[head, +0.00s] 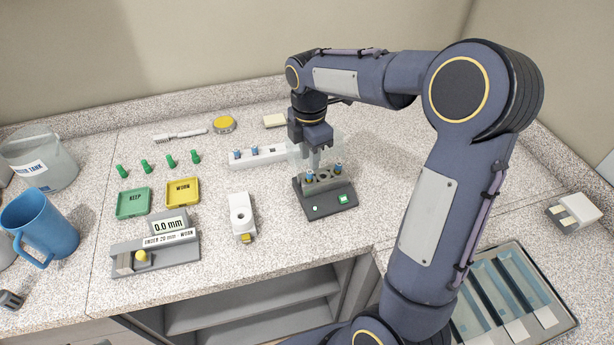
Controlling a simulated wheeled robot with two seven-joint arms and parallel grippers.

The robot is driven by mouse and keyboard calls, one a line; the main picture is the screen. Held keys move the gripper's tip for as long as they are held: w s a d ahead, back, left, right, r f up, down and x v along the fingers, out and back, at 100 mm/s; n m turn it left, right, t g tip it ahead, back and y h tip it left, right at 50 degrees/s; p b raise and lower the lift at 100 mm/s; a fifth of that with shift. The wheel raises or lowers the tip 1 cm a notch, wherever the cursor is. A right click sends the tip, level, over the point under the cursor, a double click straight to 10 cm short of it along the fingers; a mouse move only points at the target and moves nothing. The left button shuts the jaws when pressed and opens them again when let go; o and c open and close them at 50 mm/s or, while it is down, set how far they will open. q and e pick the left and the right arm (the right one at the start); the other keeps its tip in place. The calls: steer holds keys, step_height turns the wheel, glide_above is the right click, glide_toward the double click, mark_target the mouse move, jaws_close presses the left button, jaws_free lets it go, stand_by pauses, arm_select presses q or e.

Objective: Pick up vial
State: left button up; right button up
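My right gripper (314,163) points down over a dark grey block device (325,201) with round holes in its top. Two blue-capped vials show in this device, one at the left (309,175) just below the fingertips and one at the right (338,168). The pale fingers are small and partly blend with the background, so I cannot tell their spacing or whether they touch a vial. My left gripper is not in view.
A white device (241,215) stands left of the block. A blue jug (42,226) is at far left. A metal tray (566,311) is at lower right.

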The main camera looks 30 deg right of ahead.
mark_target(310, 172)
steer(key=shift+s+f+p, duration=0.1)
steer(key=shift+f+p, duration=0.35)
steer(key=shift+f, duration=1.95)
jaws_close()
